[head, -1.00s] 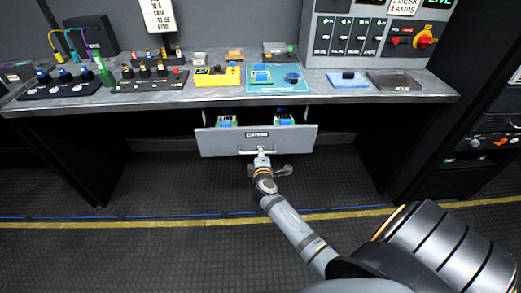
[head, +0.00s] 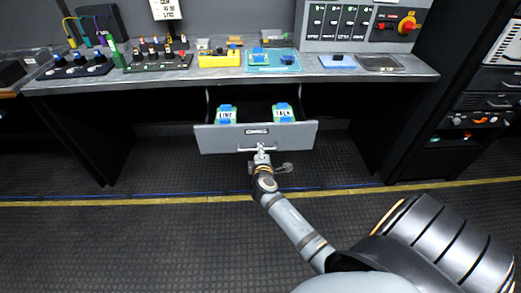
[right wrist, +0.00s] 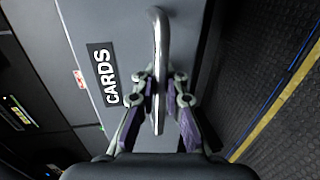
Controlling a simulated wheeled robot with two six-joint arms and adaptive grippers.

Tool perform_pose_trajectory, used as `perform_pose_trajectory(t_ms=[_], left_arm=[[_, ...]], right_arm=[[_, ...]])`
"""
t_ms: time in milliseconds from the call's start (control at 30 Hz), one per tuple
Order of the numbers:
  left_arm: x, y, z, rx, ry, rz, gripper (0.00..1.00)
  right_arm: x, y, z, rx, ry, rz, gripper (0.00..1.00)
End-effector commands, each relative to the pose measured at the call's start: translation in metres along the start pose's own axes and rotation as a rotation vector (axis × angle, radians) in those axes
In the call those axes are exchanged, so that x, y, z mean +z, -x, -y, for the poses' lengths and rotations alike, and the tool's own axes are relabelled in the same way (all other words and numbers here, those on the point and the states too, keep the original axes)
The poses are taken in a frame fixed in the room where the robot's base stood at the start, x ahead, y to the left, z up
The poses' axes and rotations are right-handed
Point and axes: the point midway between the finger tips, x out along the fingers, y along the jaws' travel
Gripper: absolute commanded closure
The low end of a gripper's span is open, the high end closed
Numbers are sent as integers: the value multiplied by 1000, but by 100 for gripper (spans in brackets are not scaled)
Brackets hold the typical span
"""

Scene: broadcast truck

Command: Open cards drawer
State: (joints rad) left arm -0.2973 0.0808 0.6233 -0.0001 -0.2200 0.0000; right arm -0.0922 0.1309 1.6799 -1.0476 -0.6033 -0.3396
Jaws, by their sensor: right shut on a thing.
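The cards drawer (head: 296,136) is a grey drawer under the desk, pulled out part of the way. Two cards stand inside, one marked LINE (head: 226,114) and one marked TALK (head: 284,112). Its front also fills the middle of the right wrist view, with a black CARDS label (right wrist: 104,74) and a metal bar handle (right wrist: 158,60). My right gripper (head: 262,154) is at the handle; in the right wrist view its fingers (right wrist: 160,100) are shut around the bar. My left gripper is not in view.
The grey desk top (head: 185,75) above the drawer holds switch panels, a yellow box (head: 219,61) and a blue-green mat (head: 290,67). A dark equipment rack (head: 475,110) stands at the right. The floor in front of the drawer is clear.

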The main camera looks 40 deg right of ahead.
Motion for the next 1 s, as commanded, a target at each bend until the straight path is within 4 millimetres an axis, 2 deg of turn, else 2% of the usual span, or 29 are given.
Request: perform_pose_trajectory(t_ms=[67,100,233,267,600,733,1000], left_arm=[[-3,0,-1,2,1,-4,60],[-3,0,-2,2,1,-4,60],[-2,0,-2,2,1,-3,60],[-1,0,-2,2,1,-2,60],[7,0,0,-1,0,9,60],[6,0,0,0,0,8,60],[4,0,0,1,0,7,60]], right_arm=[[0,0,-2,3,0,-1,100],[0,0,-2,3,0,-1,86],[0,0,-1,2,0,-1,69],[0,0,-1,2,0,-1,67],[0,5,1,-1,0,-1,67],[0,27,2,-2,-1,-2,67],[0,92,1,-3,-3,1,67]])
